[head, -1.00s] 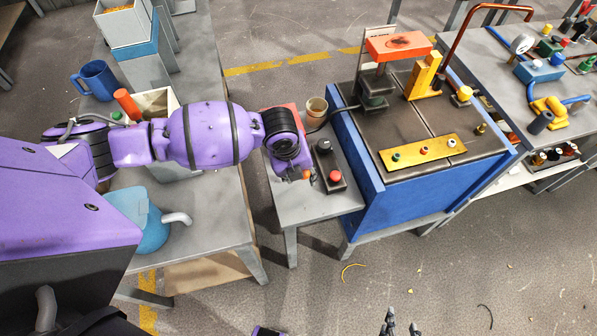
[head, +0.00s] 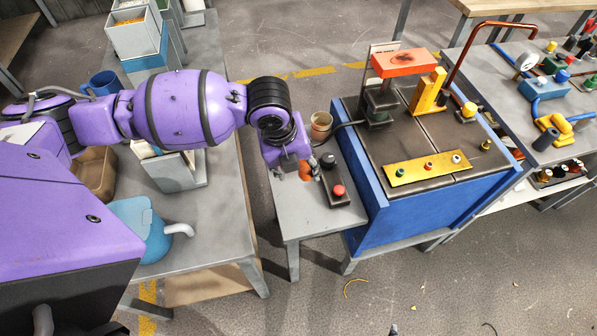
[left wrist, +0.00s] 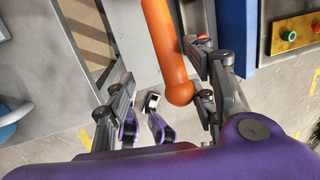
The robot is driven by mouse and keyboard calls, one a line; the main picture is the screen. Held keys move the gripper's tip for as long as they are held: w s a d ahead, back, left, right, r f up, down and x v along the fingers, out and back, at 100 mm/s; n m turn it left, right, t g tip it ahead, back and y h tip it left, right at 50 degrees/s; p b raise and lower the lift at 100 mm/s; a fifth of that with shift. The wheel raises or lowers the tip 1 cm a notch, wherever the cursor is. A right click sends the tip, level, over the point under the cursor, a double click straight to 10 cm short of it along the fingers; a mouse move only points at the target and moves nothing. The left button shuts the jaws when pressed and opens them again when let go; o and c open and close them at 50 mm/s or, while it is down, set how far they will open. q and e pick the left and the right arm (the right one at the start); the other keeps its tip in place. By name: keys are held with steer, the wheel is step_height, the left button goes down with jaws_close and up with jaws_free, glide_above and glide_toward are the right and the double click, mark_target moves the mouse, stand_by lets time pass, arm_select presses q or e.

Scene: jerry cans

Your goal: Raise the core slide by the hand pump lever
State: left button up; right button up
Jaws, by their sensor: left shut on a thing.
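An orange rod with a round end (left wrist: 166,50), which looks like the pump lever's grip, lies between my left fingers in the left wrist view. My left gripper (left wrist: 168,92) is shut on it near the round end. In the head view my left gripper (head: 312,166) is over the small grey side table, and only a bit of orange (head: 305,172) shows beside it. The pump body and lever pivot are hidden behind my arm. An orange-red block (head: 404,62) on an upright stands on the blue machine; it may be the core slide. My right gripper shows at most as a dark tip (head: 393,330).
Beside my left gripper is a dark box with a red button (head: 338,190). A cup (head: 320,126) stands behind it. The blue machine (head: 395,220) is close on the right. A blue jug (head: 140,228) sits on the left table. Floor in front is clear.

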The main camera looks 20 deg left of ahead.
arm_select(q)
steer(key=shift+a, duration=0.2)
arm_select(e)
steer(key=shift+r, duration=0.1)
arm_select(q)
steer(key=w+a+r+p, duration=0.1)
steer(key=a+r+p, duration=0.2)
steer(key=r, duration=0.5)
steer(key=shift+w+p, duration=0.35)
steer(key=shift+p, duration=0.2)
arm_select(e)
steer(key=w+r+t, duration=0.1)
steer(key=w+r, duration=0.4)
steer(key=r, duration=0.2)
steer(key=shift+w+t, duration=0.2)
steer(key=shift+t, duration=0.1)
steer(key=shift+w+r, duration=0.2)
steer(key=shift+r, duration=0.1)
